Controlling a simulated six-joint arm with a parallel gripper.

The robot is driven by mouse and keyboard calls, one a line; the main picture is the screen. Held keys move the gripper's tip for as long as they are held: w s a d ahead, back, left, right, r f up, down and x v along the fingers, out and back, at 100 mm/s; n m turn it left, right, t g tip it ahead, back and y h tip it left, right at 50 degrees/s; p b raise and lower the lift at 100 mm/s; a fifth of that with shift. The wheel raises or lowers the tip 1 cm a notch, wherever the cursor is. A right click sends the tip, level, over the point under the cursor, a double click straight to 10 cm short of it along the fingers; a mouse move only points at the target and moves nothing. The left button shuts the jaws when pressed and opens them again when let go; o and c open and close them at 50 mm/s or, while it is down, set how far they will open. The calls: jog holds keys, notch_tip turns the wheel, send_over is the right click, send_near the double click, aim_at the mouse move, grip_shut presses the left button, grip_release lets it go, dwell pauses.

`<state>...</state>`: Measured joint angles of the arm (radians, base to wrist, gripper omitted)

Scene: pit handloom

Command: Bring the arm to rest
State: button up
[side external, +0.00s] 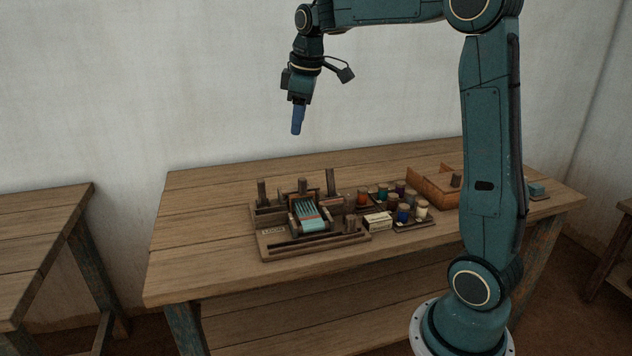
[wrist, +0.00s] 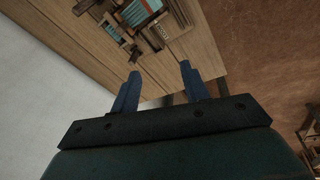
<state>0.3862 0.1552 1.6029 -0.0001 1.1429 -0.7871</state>
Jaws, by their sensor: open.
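My gripper (side external: 298,120) hangs in the air above the back of the wooden table, pointing down, well clear of everything on it. In the wrist view its two blue fingers (wrist: 157,82) stand apart with nothing between them. The small handloom (side external: 310,218) sits on the table below and slightly in front of the gripper, with teal cloth on it. Part of the loom also shows at the top of the wrist view (wrist: 128,22).
Right of the loom stand several coloured spools (side external: 403,213) and a pale labelled block (side external: 377,220). A wooden box (side external: 432,187) is partly behind my arm, with a teal block (side external: 537,189) farther right. The table's left part (side external: 200,235) is bare. Another table (side external: 40,225) stands at left.

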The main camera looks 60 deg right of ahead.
jog(key=s+a+r+m+t, duration=0.1)
jog(key=s+a+m+t, duration=0.1)
jog(key=s+a, duration=0.9)
jog(key=s+a+f+m+t+y, duration=0.1)
jog(key=s+a+f, duration=0.4)
jog(key=s, duration=0.7)
jog(key=shift+s+a+f+m, duration=0.2)
jog(key=shift+a+f+m, duration=0.25)
jog(key=shift+m, duration=0.35)
